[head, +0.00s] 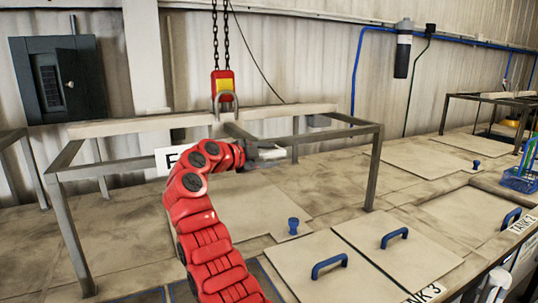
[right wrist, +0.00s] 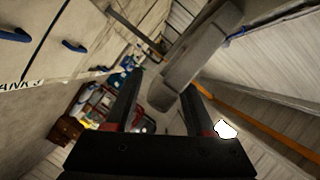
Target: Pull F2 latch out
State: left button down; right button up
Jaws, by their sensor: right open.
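My right gripper (head: 272,154) is at the end of the red arm, beside the grey metal frame (head: 372,165) and under its top beam (head: 110,127). In the right wrist view its two dark fingers (right wrist: 160,92) are apart, with a grey bar (right wrist: 192,62) close beyond the tips. I cannot tell whether they touch it. A white sign (head: 165,160) beginning with "F" is mostly hidden by my arm. I cannot make out the F2 latch for certain. My left gripper is not in view.
A red and yellow hoist block (head: 223,84) hangs on chains above the beam. A blue knob (head: 293,226) stands on a panel below. Tank lids with blue handles (head: 394,237) lie at right. A blue rack (head: 522,175) stands at the far right.

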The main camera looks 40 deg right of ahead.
grip_shut()
dwell(1.3)
